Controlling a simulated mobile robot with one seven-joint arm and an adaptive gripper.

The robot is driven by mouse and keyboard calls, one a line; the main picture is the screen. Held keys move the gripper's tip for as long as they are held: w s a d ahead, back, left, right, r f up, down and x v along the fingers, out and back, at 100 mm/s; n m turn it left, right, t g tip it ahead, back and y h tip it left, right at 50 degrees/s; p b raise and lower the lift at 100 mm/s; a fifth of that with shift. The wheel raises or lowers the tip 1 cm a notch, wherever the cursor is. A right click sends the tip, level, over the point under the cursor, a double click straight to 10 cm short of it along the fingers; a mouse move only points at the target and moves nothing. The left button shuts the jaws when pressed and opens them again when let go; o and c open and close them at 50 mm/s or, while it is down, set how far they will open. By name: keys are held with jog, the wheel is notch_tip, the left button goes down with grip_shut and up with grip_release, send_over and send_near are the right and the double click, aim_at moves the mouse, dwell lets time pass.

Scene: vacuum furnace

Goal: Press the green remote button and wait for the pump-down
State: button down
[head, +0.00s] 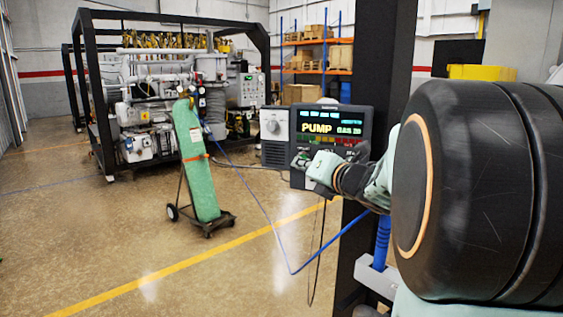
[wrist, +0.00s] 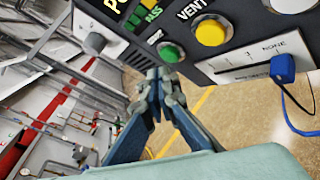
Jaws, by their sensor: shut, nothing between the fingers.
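The green button (wrist: 170,52) is on the dark face of the control box (head: 362,112), seen in the wrist view just beyond my fingertips. My gripper (wrist: 160,82) is shut and empty, its tips close below the button. I cannot tell whether they touch it or whether it is pushed in.
A yellow button (wrist: 210,33) marked "VENT" sits right of the green one. A blue plug (wrist: 283,68) with a blue cable is further right. A green gas cylinder (head: 194,160) on a cart and the framed furnace (head: 160,85) stand behind. The floor at left is clear.

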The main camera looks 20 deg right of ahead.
jog(key=s+a, duration=0.1)
jog(key=s, duration=0.1)
jog(key=s+a+b, duration=0.1)
jog(key=s+a, duration=0.1)
jog(key=shift+a+b, duration=0.1)
jog(key=shift+b, duration=0.2)
dwell(0.3)
jog(key=shift+r, duration=0.15)
jog(key=shift+w, duration=0.1)
